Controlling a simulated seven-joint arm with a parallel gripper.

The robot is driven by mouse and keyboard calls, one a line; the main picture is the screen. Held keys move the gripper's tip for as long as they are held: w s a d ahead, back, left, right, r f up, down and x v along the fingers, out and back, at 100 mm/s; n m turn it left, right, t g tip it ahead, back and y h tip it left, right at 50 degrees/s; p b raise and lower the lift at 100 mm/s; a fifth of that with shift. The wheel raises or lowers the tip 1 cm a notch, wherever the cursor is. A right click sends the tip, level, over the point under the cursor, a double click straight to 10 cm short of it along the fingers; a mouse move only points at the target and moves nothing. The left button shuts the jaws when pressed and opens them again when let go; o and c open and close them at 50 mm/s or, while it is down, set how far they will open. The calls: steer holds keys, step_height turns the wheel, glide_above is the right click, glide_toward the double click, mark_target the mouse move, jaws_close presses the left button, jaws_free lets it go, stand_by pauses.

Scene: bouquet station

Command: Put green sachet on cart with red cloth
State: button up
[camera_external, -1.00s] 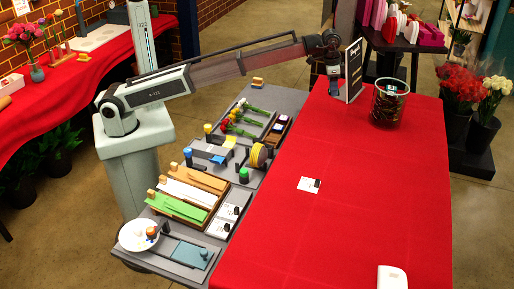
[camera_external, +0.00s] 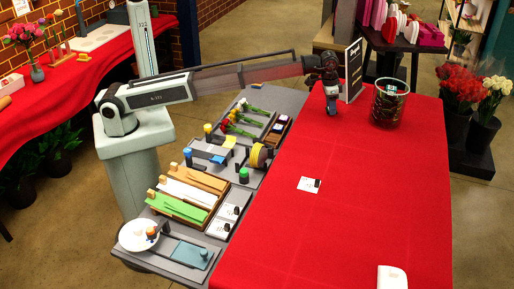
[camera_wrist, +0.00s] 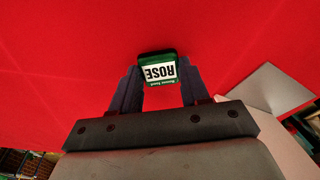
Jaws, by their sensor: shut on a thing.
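The green sachet (camera_wrist: 160,70), with a white label reading ROSE, is between the two dark fingers of my gripper (camera_wrist: 160,84) in the wrist view. My gripper is shut on it. The red cloth (camera_external: 350,215) covers the cart and fills most of the wrist view behind the sachet. In the external view my gripper (camera_external: 331,108) is low over the far left end of the cloth. The sachet cannot be made out there, and I cannot tell whether it touches the cloth.
A dark sign (camera_external: 353,71) stands just right of my gripper, with a glass container (camera_external: 389,103) beyond it. A white card (camera_external: 309,185) and a white box (camera_external: 392,277) lie on the cloth. The middle is otherwise clear. Grey workbench trays (camera_external: 187,197) stand to the left.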

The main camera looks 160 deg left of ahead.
mark_target(326, 109)
steer(key=shift+f, duration=0.55)
steer(key=shift+f, duration=0.2)
steer(key=o, duration=1)
steer(key=r, duration=0.4)
steer(key=d+r, duration=0.1)
steer(key=r, duration=0.7)
steer(key=shift+s+d+r, duration=0.15)
steer(key=shift+s+d, duration=0.15)
steer(key=shift+s, duration=0.05)
